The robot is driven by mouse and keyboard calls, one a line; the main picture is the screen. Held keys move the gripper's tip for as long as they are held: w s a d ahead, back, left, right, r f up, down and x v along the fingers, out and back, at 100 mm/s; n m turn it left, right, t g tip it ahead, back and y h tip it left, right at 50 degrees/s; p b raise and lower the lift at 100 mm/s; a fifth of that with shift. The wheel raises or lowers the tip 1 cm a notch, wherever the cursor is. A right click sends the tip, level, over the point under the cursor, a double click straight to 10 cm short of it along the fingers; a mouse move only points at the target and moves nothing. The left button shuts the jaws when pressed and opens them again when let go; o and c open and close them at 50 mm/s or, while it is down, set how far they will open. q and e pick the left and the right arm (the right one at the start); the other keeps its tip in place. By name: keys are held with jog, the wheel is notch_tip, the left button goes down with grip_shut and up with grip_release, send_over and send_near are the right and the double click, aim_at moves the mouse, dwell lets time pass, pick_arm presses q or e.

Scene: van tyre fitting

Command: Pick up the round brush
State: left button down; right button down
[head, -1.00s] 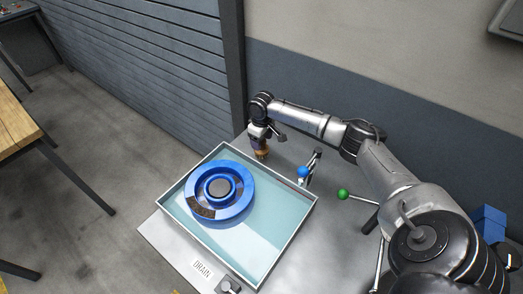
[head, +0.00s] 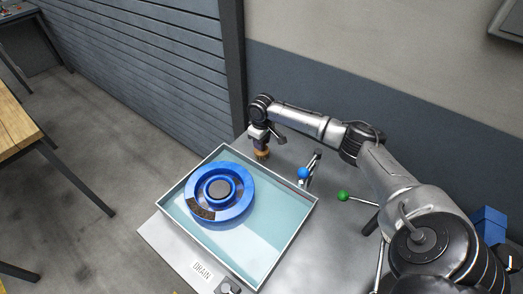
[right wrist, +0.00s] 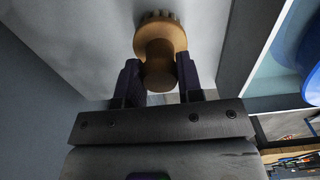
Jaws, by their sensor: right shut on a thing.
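The round brush (head: 261,155) is a small tan-brown brush at the back of the grey bench, just behind the tray's far corner. My right gripper (head: 260,146) points down over it and is shut on it. In the right wrist view the brush (right wrist: 160,48) sits between the two dark fingers of the gripper (right wrist: 158,84), with its toothed bristle edge beyond the fingertips. I cannot tell whether the brush touches the bench. My left gripper is in neither view.
A tray (head: 262,272) of bluish water holds a blue wheel rim (head: 236,207) beside the brush. A blue-knobbed lever (head: 303,173) and a green-knobbed lever (head: 343,196) stand to the right. A grey wall is close behind; a wooden table (head: 14,124) is far left.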

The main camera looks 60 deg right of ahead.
jog(key=shift+r, duration=0.1)
jog(key=shift+r, duration=0.6)
jog(key=r, duration=0.1)
jog(key=r+p, duration=0.1)
jog(key=r, duration=0.1)
jog(key=shift+s+d+r, duration=0.2)
jog(key=shift+s+d, duration=0.05)
jog(key=shift+s, duration=0.15)
jog(key=s+d+r+p, duration=0.2)
jog(key=s+d+r, duration=0.2)
jog(key=s, duration=0.5)
notch_tip(320, 180, up, 2)
jog(key=shift+s+d+r, duration=0.1)
jog(key=shift+s+d, duration=0.2)
